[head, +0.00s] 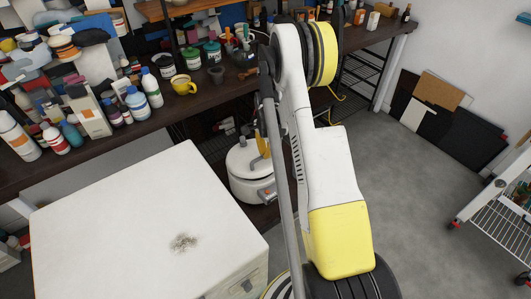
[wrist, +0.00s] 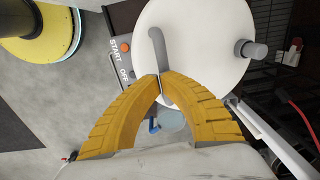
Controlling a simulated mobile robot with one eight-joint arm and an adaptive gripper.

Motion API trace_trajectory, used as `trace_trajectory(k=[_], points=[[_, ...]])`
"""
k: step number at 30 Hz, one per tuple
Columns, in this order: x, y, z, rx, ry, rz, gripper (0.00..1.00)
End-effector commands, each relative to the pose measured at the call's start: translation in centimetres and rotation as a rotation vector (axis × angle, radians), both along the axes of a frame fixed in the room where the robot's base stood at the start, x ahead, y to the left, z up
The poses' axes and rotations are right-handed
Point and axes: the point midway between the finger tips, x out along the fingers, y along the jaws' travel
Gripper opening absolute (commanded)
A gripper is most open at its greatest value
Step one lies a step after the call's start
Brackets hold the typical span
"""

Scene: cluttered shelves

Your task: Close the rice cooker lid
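The rice cooker (head: 246,190) is white and round and stands low behind the white cabinet, partly covered by my arm in the head view. Its white lid (wrist: 205,60) fills the upper middle of the wrist view, with a grey curved handle (wrist: 157,45) on it. A grey panel marked START and OFF (wrist: 121,58) shows at the lid's left. My gripper (wrist: 159,76) has yellow fingers whose tips meet at the lower end of the handle. I cannot tell whether the handle is between them. In the head view the fingers (head: 262,145) are over the cooker. How far the lid is open is unclear.
A white cabinet (head: 140,225) stands at front left. A dark bench (head: 190,110) behind holds many bottles, tubs and a yellow cup (head: 183,84). A wire-shelf cart (head: 500,200) is at right. The grey floor (head: 430,200) between is clear.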

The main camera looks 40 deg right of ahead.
Motion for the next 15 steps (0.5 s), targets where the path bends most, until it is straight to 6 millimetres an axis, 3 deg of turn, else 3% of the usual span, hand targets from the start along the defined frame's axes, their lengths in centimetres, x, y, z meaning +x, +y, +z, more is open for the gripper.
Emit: trace_trajectory(k=[5,13,15], points=[[-0.1,0.0,-0.4,0.000,0.000,0.000,0.00],[-1.4,0.1,-4.2,0.000,0.000,0.000,0.00],[-1.4,0.1,-3.8,0.000,0.000,0.000,0.00]])
